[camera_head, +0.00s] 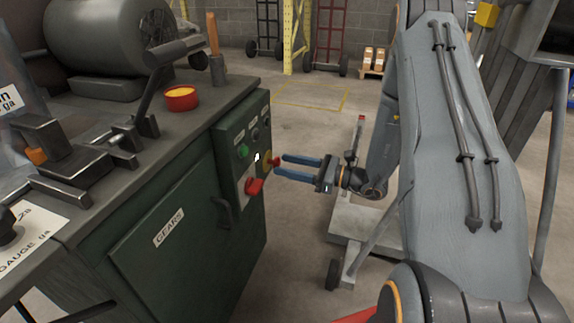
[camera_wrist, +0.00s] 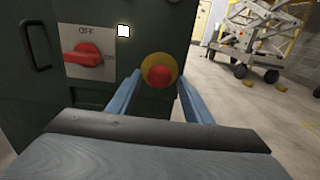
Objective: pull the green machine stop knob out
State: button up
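The stop knob is red on a round yellow base, on the panel of the green machine (camera_head: 190,210). In the wrist view the red knob (camera_wrist: 159,76) sits centred between my fingertips; in the head view it shows (camera_head: 276,161) at the panel's right side. My gripper (camera_head: 280,166) has two blue fingers pointing at the panel. In the wrist view my gripper (camera_wrist: 158,82) is open, one finger on each side of the knob, with small gaps visible. How far the tips reach along the knob is hard to tell.
A red rotary switch (camera_head: 254,186), marked OFF in the wrist view (camera_wrist: 82,56), sits left of the knob. A green button (camera_head: 242,151) and a small lit white square (camera_wrist: 123,31) are nearby. A red bowl (camera_head: 181,98) stands on the machine top.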

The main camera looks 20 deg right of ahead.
jog(key=shift+a, duration=0.2)
jog(key=shift+d, duration=0.1)
jog(key=p+v, duration=0.1)
jog(key=v, duration=0.6)
jog(key=shift+s+d, duration=0.25)
